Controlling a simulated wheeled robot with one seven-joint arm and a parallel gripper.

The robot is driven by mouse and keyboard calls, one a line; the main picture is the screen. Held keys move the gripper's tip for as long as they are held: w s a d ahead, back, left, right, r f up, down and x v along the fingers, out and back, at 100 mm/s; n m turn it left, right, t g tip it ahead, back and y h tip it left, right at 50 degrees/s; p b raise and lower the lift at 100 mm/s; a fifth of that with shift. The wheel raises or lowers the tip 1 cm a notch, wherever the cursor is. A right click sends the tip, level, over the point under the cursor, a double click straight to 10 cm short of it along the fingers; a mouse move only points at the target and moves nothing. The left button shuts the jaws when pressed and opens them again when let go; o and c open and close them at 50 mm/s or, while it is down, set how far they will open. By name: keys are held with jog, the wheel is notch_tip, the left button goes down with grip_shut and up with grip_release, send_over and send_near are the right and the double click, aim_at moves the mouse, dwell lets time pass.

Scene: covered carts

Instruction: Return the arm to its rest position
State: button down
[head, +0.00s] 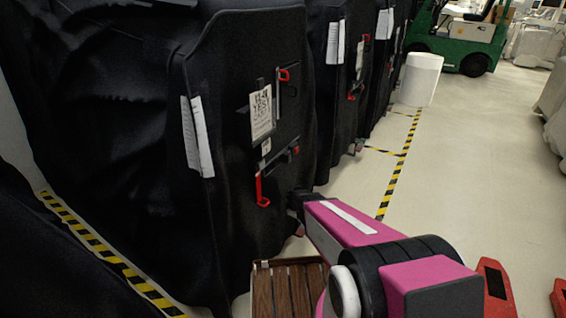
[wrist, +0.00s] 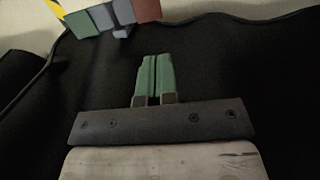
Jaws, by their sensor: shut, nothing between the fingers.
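My pink and black arm (head: 345,225) reaches from the lower right of the head view toward the side of the nearest black covered cart (head: 235,60). Its far end is at the cart's lower right edge, and the fingers cannot be made out there. In the wrist view my gripper (wrist: 155,60) shows two green fingers side by side, shut with nothing between them. Black cover cloth (wrist: 230,70) fills most of the view behind them. I cannot tell whether the fingers touch it.
Red handles (head: 262,190) and paper labels (head: 261,112) are on the cart. More covered carts stand behind it. A brown slatted wooden surface (head: 290,290) lies below my arm. A white bin (head: 421,78) and a green forklift (head: 468,40) are farther back. The floor at right (head: 470,165) is clear.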

jog(key=s+d+r+m, duration=0.2)
jog(key=s+r+m, duration=0.3)
jog(key=s+r, duration=0.3)
jog(key=s+d+r+m+g+y, duration=0.1)
jog(key=s+r+m, duration=0.4)
jog(key=r, duration=1.2)
jog(key=s+d, duration=0.1)
jog(key=s, duration=0.3)
jog(key=shift+m, duration=0.4)
